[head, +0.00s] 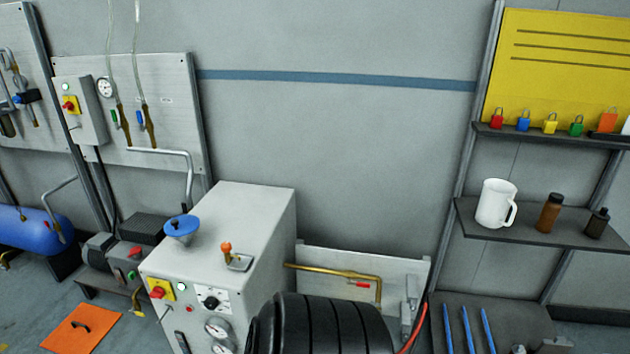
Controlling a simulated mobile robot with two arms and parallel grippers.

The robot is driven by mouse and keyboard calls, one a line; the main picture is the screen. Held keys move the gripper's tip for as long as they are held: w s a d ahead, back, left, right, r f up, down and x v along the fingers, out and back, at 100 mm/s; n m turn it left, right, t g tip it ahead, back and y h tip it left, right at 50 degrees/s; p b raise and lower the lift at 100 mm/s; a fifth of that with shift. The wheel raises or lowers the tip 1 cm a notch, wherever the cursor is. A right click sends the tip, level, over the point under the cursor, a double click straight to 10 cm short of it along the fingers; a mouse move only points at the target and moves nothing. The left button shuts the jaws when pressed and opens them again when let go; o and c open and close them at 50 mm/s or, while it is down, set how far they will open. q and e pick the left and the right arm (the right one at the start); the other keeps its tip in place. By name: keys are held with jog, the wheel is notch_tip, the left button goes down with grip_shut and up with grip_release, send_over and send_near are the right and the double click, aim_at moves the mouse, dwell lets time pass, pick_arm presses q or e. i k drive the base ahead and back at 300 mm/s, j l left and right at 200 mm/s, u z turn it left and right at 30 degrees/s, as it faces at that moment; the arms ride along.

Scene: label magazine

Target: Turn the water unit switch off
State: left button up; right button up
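Two red rotary switches on yellow plates are in the head view, and I cannot read which one belongs to the water unit. One red switch (157,291) is on the front of the grey cabinet (225,225) at lower centre-left, beside a small white lamp and a black knob. The other red switch (69,105) is on a small grey box (90,118) on the wall panel at upper left. The handle positions are too small to read for certain. Neither gripper is in view, and nothing is seen touching either switch.
A blue funnel-like cap (181,226) and an orange-topped fitting (227,250) stand on the cabinet. A pump (125,255) stands left of it. An orange mat (82,330) lies on the floor. Shelves at right hold a white mug (495,204), bottles and several coloured padlocks.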

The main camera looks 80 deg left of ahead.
aim_at(158, 293)
jog(key=u, duration=3.4)
jog(key=j, duration=0.5)
jog(key=i+j, duration=0.15)
jog(key=j, duration=0.8)
